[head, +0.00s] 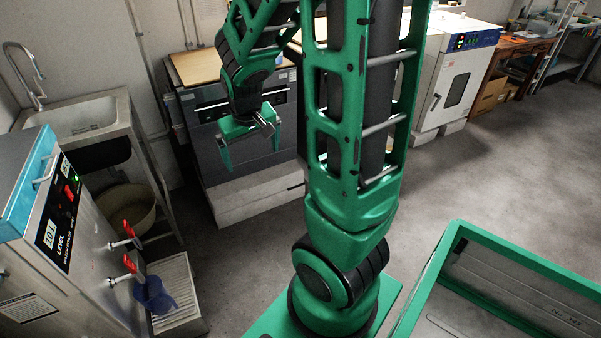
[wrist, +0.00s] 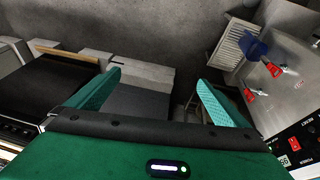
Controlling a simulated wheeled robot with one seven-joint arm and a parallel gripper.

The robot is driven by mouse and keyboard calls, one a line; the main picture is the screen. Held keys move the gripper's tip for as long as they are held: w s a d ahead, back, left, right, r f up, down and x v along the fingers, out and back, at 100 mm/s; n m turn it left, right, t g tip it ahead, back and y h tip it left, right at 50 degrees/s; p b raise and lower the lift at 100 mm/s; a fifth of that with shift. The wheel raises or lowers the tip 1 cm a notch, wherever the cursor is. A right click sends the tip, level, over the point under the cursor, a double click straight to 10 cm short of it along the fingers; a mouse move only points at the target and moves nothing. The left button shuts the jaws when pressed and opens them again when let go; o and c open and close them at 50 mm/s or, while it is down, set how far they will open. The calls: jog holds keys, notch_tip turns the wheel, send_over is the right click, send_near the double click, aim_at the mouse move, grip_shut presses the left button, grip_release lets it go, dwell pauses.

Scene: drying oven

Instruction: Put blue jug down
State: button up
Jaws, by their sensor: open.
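The blue jug (head: 155,293) is at the lower left in the head view, below the red-handled taps of the steel water dispenser (head: 85,245). It is by the slatted grey drip tray (head: 178,280); I cannot tell whether it rests on it. The wrist view shows the jug (wrist: 252,46) at the upper right, partly over the slatted tray (wrist: 236,40). My gripper (head: 249,150) is open and empty, apart from the jug, in front of the dark oven-like cabinet. Its two green fingers (wrist: 159,80) are spread with nothing between them.
A steel sink (head: 75,120) stands at the left, with a beige basin (head: 125,208) beneath. The dark cabinet (head: 245,125) stands on a pale plinth. A white drying oven (head: 455,75) is at the back right. A green-rimmed bin (head: 520,265) is at the lower right. Open floor lies between.

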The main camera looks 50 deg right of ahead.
jog(key=s+a+r+m+g+y, duration=0.1)
jog(key=s+a+r, duration=0.1)
jog(key=s, duration=0.8)
jog(key=s+a+r+m+g+y, duration=0.1)
jog(key=s+r, duration=0.4)
jog(key=s, duration=0.6)
jog(key=shift+a+g, duration=0.3)
jog(key=shift+a, duration=0.3)
jog(key=shift+s, duration=0.1)
